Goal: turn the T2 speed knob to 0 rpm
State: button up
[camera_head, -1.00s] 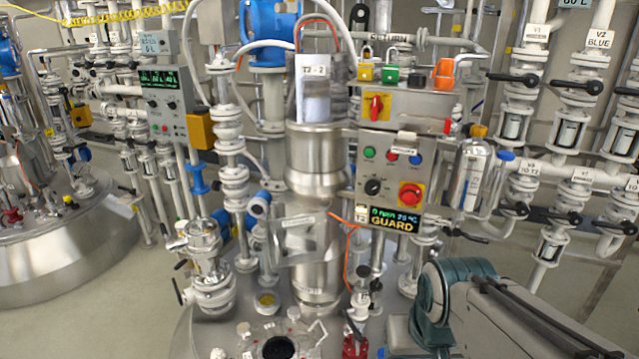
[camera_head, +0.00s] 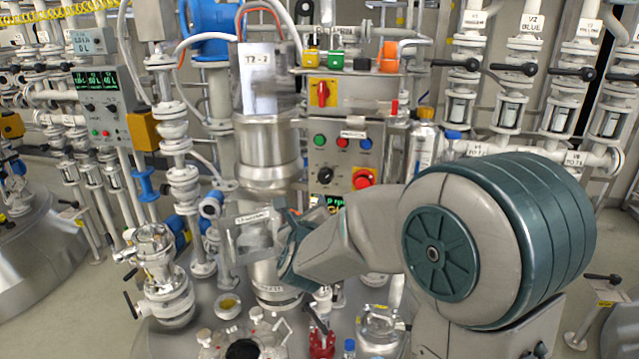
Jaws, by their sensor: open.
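The T2 speed knob (camera_head: 325,175) is a round black knob on the lower left of the grey control panel (camera_head: 343,160). It is small, and its exact pointer angle cannot be read. The red emergency button (camera_head: 363,179) is to its right. The display (camera_head: 322,203) below the knob is largely hidden by my arm, with only bits of its lit text showing. My arm reaches in from the right, and its wrist (camera_head: 297,245) is below and left of the knob in the picture.
A clear labelled cover (camera_head: 255,232) is just left of my wrist. A steel column (camera_head: 268,155) labelled T2-2 stands left of the panel. A red switch (camera_head: 323,92) and padlocks are above. A bottle (camera_head: 422,145) stands right of the panel. Vessel-top fittings (camera_head: 320,340) lie below.

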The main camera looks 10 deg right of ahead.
aim_at(324, 178)
jog(key=w+d+m+h+p, duration=0.1)
jog(key=w+d+m, duration=0.1)
jog(key=w, duration=0.2)
jog(key=w+d+m+h+p, duration=0.1)
jog(key=w+d+m, duration=0.1)
jog(key=w, duration=0.3)
jog(key=w+d+m+h+p, duration=0.1)
jog(key=w+d+m, duration=0.1)
jog(key=w, duration=0.3)
jog(key=shift+d+t, duration=0.15)
jog(key=shift+t, duration=0.25)
jog(key=c, duration=1)
